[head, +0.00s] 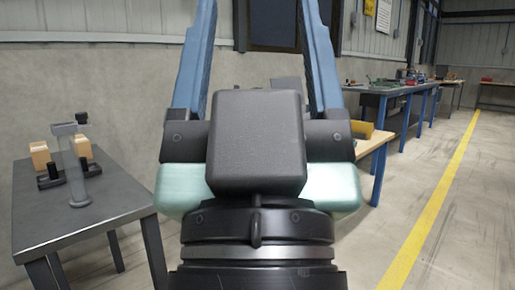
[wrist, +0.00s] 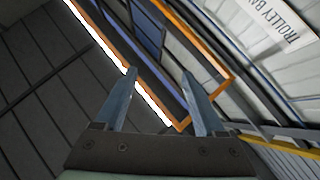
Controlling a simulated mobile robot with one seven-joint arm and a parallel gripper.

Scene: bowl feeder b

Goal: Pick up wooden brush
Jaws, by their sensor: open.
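I cannot make out a wooden brush in either view. My gripper (head: 258,12) stands large in the middle of the head view, its two blue fingers pointing up and spread apart. In the wrist view the fingers of my gripper (wrist: 160,74) are apart with nothing between them. The gripper and wrist hide the middle of the scene, including most of a wood-topped table (head: 374,143) behind them at the right.
A dark metal table (head: 120,208) at left holds wood-coloured blocks (head: 41,157), black parts and a grey upright piece (head: 72,165). A yellow object (head: 362,129) is on the wood-topped table. Blue-legged benches (head: 408,88) line the back. The floor beside the yellow line (head: 430,210) is clear.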

